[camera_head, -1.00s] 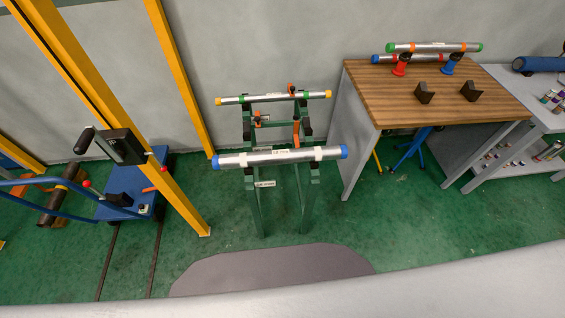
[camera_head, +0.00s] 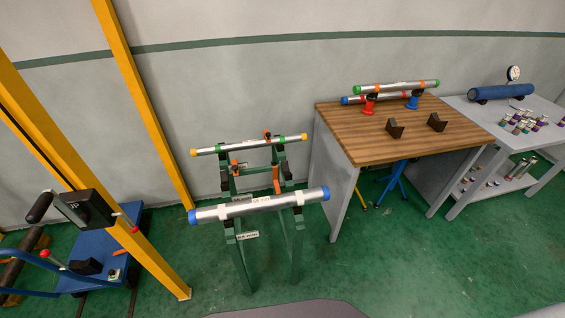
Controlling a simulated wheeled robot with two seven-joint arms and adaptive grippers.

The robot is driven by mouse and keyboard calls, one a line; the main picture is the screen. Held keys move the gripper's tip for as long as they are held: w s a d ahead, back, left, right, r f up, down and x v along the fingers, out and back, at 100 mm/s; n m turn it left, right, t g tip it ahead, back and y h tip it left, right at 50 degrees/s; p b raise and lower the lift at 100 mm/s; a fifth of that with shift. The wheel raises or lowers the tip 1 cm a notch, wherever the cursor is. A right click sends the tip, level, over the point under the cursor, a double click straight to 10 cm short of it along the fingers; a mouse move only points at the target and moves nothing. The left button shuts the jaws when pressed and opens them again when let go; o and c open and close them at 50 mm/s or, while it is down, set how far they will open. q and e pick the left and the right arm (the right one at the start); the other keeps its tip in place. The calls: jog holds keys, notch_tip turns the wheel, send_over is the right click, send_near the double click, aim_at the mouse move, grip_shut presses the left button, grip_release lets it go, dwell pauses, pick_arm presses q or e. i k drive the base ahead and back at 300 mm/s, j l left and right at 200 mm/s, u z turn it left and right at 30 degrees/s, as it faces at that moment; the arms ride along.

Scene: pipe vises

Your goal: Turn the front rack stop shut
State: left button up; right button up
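A green pipe rack (camera_head: 240,262) stands on the floor near the middle. Its front bar carries a silver pipe with blue ends (camera_head: 255,205). A second silver pipe with yellow ends and green bands (camera_head: 230,148) lies across the back. Neither of my grippers is in view.
A wooden-topped bench (camera_head: 400,130) with more pipes stands to the right, beside a grey table (camera_head: 480,120). A yellow post (camera_head: 160,265) and a blue cart (camera_head: 110,255) stand left.

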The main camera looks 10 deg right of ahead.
aim_at(274, 162)
jog(key=i+z, duration=0.15)
jog(key=z, duration=0.2)
jog(key=i+z, duration=0.15)
jog(key=z, duration=0.2)
jog(key=i+j+z, duration=0.1)
jog(key=z, duration=0.25)
